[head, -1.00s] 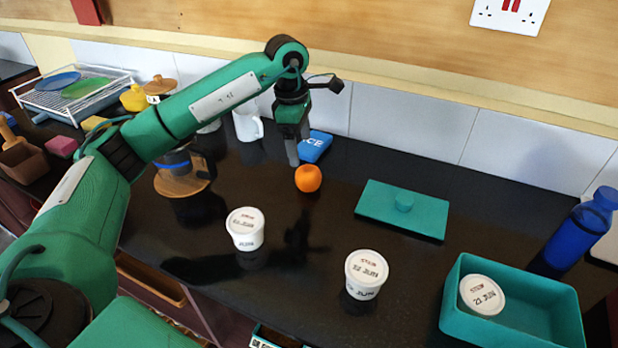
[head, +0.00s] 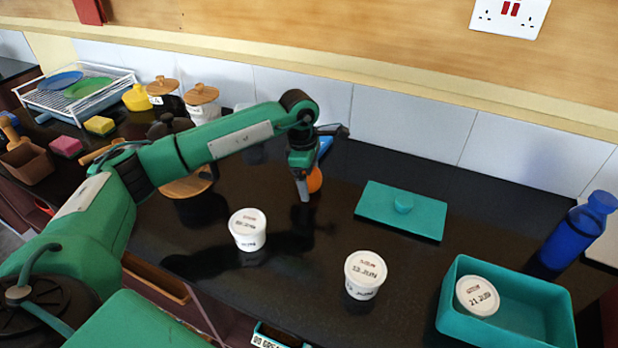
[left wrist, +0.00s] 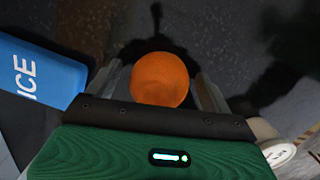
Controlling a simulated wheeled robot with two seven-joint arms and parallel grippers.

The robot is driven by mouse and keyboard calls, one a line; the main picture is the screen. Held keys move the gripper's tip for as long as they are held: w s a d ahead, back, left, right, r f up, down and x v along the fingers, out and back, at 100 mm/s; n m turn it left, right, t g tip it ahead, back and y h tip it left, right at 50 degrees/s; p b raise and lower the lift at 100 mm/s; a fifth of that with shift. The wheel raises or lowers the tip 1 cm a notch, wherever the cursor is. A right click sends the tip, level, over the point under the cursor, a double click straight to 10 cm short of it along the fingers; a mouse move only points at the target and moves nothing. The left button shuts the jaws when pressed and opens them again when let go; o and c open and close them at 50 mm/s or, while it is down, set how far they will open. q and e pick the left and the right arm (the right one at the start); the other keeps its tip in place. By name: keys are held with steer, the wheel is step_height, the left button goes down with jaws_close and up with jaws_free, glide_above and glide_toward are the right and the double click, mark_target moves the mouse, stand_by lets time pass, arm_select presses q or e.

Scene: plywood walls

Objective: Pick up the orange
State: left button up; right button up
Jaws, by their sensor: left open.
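The orange (head: 315,181) lies on the black worktop, partly hidden behind my left gripper in the head view. My left gripper (head: 304,196) points down at it from above and shows in front of it. In the left wrist view the orange (left wrist: 160,79) sits between the two grey fingers (left wrist: 158,92), which are apart on its left and right. The gripper is open; I cannot tell whether a finger touches the orange. My right gripper is not in view.
A blue item marked ICE (left wrist: 40,70) lies beside the orange. Two white lidded tubs (head: 248,229) (head: 365,274) stand nearer. A teal lid (head: 402,210) lies to the right; a teal box (head: 540,317) holds another tub. A blue bottle (head: 580,232) stands far right.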

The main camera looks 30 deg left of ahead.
arm_select(q)
steer(key=c, duration=1.1)
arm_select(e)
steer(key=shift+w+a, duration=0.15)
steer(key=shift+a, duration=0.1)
